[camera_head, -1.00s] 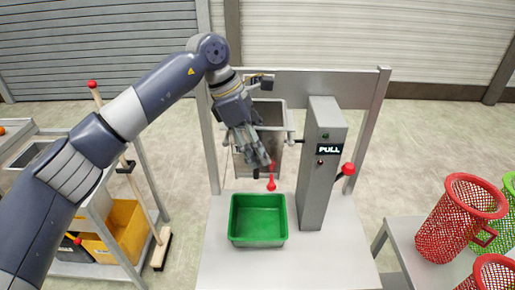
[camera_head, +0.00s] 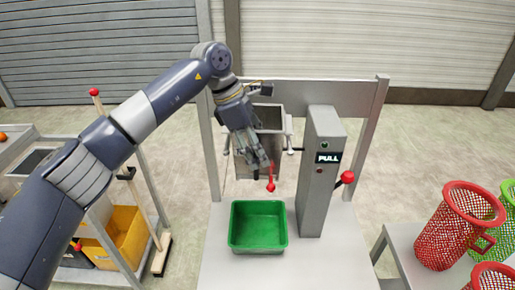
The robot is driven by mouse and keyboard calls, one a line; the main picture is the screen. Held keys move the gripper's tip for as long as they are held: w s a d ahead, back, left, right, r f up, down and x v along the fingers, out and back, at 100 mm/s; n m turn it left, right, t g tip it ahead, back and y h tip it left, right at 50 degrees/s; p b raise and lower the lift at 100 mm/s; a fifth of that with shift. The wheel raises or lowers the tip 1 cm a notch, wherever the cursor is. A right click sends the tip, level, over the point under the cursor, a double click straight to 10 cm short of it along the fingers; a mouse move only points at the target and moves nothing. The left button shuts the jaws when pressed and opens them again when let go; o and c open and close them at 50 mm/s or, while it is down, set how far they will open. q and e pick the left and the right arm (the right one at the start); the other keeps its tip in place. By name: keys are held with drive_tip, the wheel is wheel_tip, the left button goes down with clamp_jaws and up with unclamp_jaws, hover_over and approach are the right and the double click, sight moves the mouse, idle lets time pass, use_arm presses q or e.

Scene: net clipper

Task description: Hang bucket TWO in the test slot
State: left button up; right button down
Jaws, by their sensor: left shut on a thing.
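My left gripper (camera_head: 262,163) hangs fingers down above the green bin (camera_head: 257,226), in front of a grey metal box (camera_head: 270,119). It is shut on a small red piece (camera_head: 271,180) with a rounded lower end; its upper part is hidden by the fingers. Red mesh buckets (camera_head: 442,233) and a green mesh bucket (camera_head: 508,205) stand at the right. No label reading TWO is legible on any of them. The test slot cannot be clearly made out. My right gripper is not in view.
A grey post (camera_head: 319,195) with a PULL sign and a red-knobbed lever (camera_head: 347,178) stands right of the green bin on a pale table (camera_head: 225,272). A grey frame (camera_head: 368,130) rises around it. A cart with yellow bins (camera_head: 130,237) and a brush stands left.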

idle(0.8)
use_arm(q)
drive_tip(key=shift+f+b, duration=0.85)
drive_tip(key=shift+f, duration=0.05)
drive_tip(key=o, duration=1.6)
drive_tip(key=shift+c, duration=0.2)
drive_tip(key=shift+s, duration=0.1)
